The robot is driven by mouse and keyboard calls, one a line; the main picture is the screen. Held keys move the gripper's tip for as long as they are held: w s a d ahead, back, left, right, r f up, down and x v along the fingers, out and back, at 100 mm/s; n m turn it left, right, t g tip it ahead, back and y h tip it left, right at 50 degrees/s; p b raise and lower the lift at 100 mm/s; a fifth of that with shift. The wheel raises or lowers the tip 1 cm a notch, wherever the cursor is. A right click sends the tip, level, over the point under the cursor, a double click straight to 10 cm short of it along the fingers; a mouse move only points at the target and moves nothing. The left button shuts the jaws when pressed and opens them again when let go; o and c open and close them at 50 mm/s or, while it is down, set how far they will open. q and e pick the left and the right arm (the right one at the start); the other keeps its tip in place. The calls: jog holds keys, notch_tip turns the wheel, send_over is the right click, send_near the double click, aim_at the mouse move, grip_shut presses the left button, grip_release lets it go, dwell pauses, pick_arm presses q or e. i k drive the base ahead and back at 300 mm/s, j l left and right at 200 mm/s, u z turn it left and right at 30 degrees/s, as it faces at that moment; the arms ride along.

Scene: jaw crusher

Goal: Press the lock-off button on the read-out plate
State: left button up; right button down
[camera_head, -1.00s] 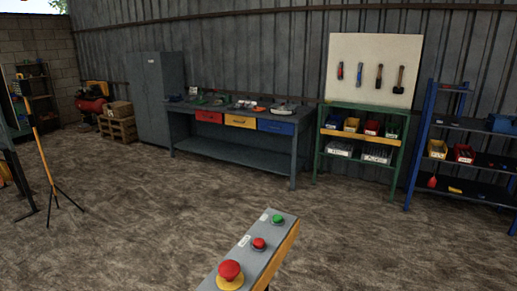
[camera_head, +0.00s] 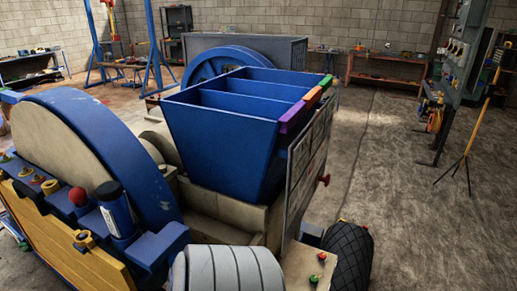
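A blue and beige jaw crusher fills the left and middle of the head view. A tall, thin grey plate (camera_head: 309,165) stands upright along the right side of its blue hopper (camera_head: 222,135). I see the plate at a steep angle, so its face and markings are unreadable. A red knob (camera_head: 325,180) sticks out at its right edge. I cannot tell whether this knob is the lock-off button. A beige surface at the bottom carries a small red button (camera_head: 322,257) and a small green button (camera_head: 314,279). Neither of my grippers shows.
A black tyre (camera_head: 348,256) stands at the crusher's right. A blue flywheel guard (camera_head: 112,150) and a grey ribbed cylinder (camera_head: 228,269) are on the near side. An orange tripod stand (camera_head: 467,158) is at the right. The floor between the tyre and tripod is clear.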

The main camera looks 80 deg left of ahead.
aim_at(326, 180)
jog(key=u, duration=1.95)
jog(key=l+u, duration=0.2)
jog(key=l, duration=0.5)
